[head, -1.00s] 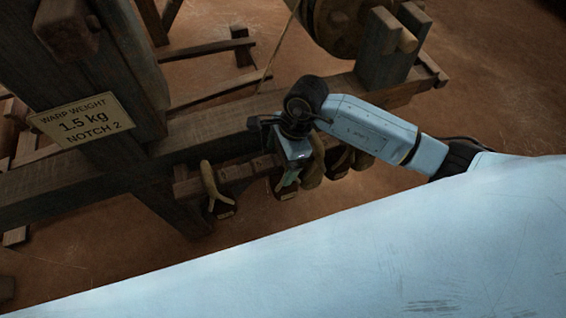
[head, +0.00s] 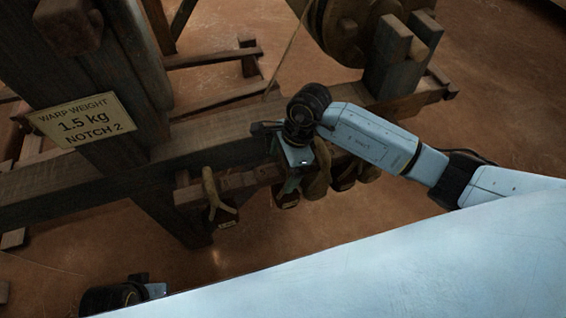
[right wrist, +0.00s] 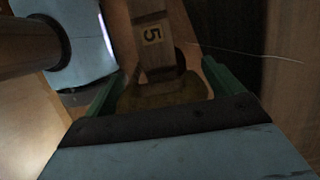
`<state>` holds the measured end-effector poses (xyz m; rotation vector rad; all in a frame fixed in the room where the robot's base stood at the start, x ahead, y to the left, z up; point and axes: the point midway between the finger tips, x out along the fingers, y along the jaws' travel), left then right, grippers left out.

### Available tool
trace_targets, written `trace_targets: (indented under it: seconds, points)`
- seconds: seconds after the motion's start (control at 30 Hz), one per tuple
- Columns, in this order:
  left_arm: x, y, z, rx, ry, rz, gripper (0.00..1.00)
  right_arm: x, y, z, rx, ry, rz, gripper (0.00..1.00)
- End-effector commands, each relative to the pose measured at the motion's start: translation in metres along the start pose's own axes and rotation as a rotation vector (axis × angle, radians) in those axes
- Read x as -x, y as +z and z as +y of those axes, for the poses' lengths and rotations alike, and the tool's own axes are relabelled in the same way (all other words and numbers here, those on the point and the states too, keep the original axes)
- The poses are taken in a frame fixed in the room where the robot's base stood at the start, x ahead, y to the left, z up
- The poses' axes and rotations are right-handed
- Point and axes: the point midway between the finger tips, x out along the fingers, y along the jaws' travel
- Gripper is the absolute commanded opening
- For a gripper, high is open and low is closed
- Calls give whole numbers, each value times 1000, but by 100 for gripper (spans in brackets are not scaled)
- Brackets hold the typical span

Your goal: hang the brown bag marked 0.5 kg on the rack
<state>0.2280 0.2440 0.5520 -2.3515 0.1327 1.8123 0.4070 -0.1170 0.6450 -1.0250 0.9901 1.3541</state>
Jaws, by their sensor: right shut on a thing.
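My right gripper (head: 288,184) is at the wooden rack bar (head: 240,181) under the loom beam. Its green fingers (right wrist: 162,88) are shut on a brown bag, which shows between them in the right wrist view (right wrist: 165,93). In the head view the gripper mostly covers this bag; a small tag (head: 288,197) shows below, too small to read. I cannot tell whether the bag hangs on the rack. Another brown bag (head: 222,207) hangs to the left. Part of my left wrist (head: 112,299) shows at the lower left; its fingers are hidden.
More bags (head: 319,178) hang close to the right of my right gripper. A sign (head: 84,119) on the post reads "WARP WEIGHT 1.5 kg NOTCH 2". A wooden piece (right wrist: 153,42) with a label "5" is close ahead of the fingers. Bare floor (head: 300,225) lies below the rack.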

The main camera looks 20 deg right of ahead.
Motion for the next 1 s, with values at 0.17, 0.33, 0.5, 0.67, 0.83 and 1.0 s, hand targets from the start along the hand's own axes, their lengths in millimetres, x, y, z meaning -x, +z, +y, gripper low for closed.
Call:
trace_targets:
  seconds: [0.17, 0.33, 0.5, 0.67, 0.83, 1.0]
  points:
    - [4, -2, 2, 1, 3, 4, 36, -1, 0, -1, 0, -2, -1, 33]
    - [5, -2, 2, 1, 3, 3, 36, -1, 0, -1, 0, -2, -1, 33]
    - [5, -2, 2, 0, 3, 3, 36, -1, 0, -1, 0, -3, -1, 33]
    - [4, -2, 2, 0, 3, 3, 36, -2, -1, -1, 1, -3, -1, 33]
    - [2, -1, 2, 0, 3, 3, 36, -5, -2, -1, 1, -3, 0, 33]
    - [0, -1, 2, 0, 3, 4, 36, -6, -2, -1, 1, -3, 1, 33]
